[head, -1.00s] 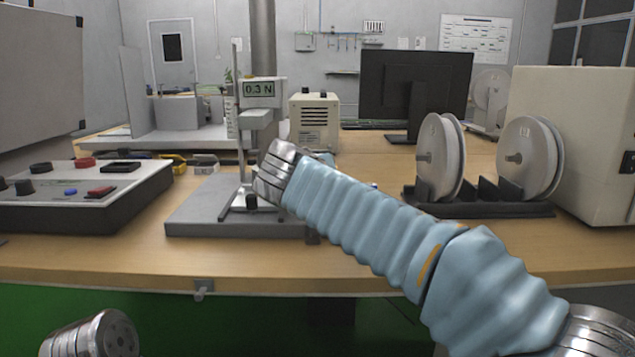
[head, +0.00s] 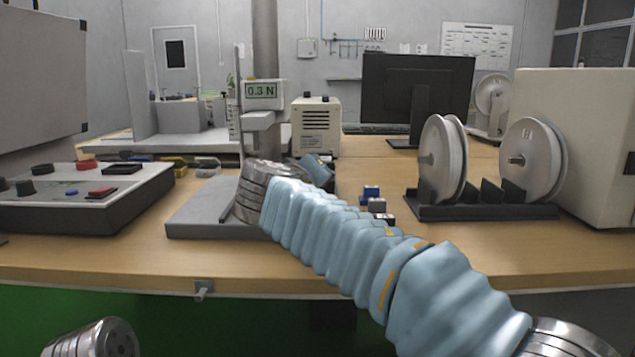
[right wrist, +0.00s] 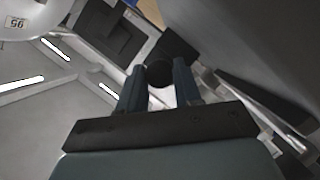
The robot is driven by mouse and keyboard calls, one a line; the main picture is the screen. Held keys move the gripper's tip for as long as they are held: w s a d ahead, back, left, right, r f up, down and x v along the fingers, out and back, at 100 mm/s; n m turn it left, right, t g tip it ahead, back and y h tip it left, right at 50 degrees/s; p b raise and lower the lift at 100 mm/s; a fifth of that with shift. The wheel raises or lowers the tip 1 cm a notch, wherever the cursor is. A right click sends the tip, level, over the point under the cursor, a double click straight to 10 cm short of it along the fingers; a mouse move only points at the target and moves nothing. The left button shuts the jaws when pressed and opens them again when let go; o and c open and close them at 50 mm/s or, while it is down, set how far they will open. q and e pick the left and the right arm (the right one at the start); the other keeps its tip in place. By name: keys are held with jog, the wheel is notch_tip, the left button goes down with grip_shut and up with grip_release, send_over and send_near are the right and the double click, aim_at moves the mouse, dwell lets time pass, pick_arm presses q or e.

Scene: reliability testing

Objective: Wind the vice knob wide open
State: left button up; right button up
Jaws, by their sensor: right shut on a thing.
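The test stand with its grey base plate (head: 190,222) stands at the left middle of the bench in the head view. Its gauge display (head: 261,90) reads 0.3 N. In the right wrist view a round black knob (right wrist: 160,73) sits between the two fingers of my right gripper (right wrist: 160,80), which is shut on it. In the head view my right wrist and sleeved forearm cover the lower part of the stand, so the knob and vice jaws are hidden there. My left gripper is out of view; only a metal part of my left arm shows at bottom left.
A control box (head: 75,205) with knobs and buttons stands left of the stand. Small blue and grey blocks (head: 376,205) lie right of my forearm. A black rack (head: 480,211) with two reels stands further right. The bench front edge is mostly clear.

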jog(key=o, duration=1)
jog(key=shift+o, duration=0.2)
jog(key=v, duration=1.3)
jog(key=shift+s, duration=0.4)
jog(key=shift+a, duration=0.2)
